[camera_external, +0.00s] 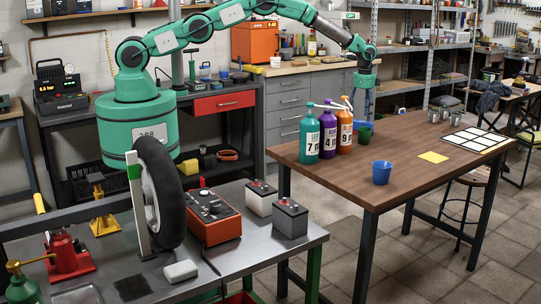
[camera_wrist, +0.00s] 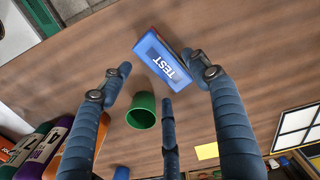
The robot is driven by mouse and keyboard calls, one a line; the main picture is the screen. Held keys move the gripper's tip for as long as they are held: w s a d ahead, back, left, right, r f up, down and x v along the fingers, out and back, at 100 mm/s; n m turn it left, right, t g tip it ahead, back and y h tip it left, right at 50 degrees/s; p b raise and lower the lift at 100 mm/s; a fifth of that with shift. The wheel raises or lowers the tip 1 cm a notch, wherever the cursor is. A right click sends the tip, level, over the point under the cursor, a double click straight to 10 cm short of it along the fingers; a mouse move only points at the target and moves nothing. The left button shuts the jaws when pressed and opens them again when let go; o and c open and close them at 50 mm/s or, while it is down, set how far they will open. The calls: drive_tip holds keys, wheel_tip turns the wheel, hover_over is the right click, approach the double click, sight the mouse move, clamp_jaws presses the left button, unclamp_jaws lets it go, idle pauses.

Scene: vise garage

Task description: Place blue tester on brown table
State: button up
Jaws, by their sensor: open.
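The blue tester (camera_wrist: 158,58), marked TEST and with a red side, appears to lie on the brown table (camera_external: 335,170) in the wrist view. In the external view a small blue patch (camera_external: 359,124) below my gripper looks like it, mostly hidden. My gripper (camera_external: 364,98) is above the far part of the brown table. In the wrist view its fingers (camera_wrist: 160,82) are spread open with nothing held. The right fingertip overlaps the tester's right end in the picture; I cannot tell whether they touch.
A green cup (camera_wrist: 142,112) stands close to the tester. Several spray bottles (camera_external: 327,134) stand to the left of it in the external view. A blue cup (camera_external: 381,172), a yellow sheet (camera_external: 433,157) and a white-panelled board (camera_external: 477,139) are also on the table. The table's front is clear.

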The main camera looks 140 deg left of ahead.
sight(362, 122)
wheel_tip(362, 122, up, 6)
drive_tip(key=shift+r, duration=0.25)
idle(0.7)
drive_tip(key=shift+w, duration=0.1)
idle(0.3)
